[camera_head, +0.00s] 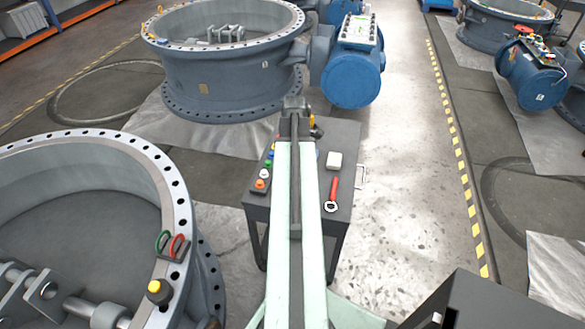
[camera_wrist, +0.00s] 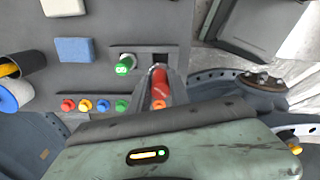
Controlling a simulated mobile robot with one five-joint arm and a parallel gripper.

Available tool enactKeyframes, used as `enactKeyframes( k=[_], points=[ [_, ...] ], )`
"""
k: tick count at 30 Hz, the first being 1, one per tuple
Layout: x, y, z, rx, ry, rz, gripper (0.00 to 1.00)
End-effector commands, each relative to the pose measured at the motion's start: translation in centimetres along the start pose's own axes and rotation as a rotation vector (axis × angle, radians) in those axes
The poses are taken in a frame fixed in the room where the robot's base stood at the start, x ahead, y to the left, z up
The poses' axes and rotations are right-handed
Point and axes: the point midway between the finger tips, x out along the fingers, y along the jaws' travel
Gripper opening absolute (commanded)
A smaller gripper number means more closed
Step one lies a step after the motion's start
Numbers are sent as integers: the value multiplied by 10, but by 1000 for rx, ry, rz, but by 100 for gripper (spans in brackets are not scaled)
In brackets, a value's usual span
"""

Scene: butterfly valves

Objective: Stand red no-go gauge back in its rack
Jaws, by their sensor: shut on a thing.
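My gripper (camera_wrist: 160,88) is shut on the red no-go gauge (camera_wrist: 161,78), whose red body shows between the fingers in the wrist view. The gauge rack (camera_wrist: 138,49) is a dark block just beyond it. A green gauge (camera_wrist: 125,63) stands in the rack's left place. The square opening (camera_wrist: 157,60) to its right looks empty, and the red gauge appears just in front of it. I cannot tell the height between gauge and rack. In the head view my gripper (camera_head: 295,106) is over the far part of the dark table (camera_head: 342,213), and the gauge is hidden.
A row of coloured knobs (camera_wrist: 85,105) lies left of my gripper in the wrist view, near a blue block (camera_wrist: 74,50).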

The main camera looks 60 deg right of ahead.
Motion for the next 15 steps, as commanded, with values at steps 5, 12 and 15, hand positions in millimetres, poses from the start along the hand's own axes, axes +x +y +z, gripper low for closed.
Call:
enactKeyframes(
  k=[5,12,15],
  points=[
    [17,0,0,-1,0,0,0],
    [48,0,0,-2,0,0,0],
    [55,0,-1,-2,0,0,0]
  ],
)
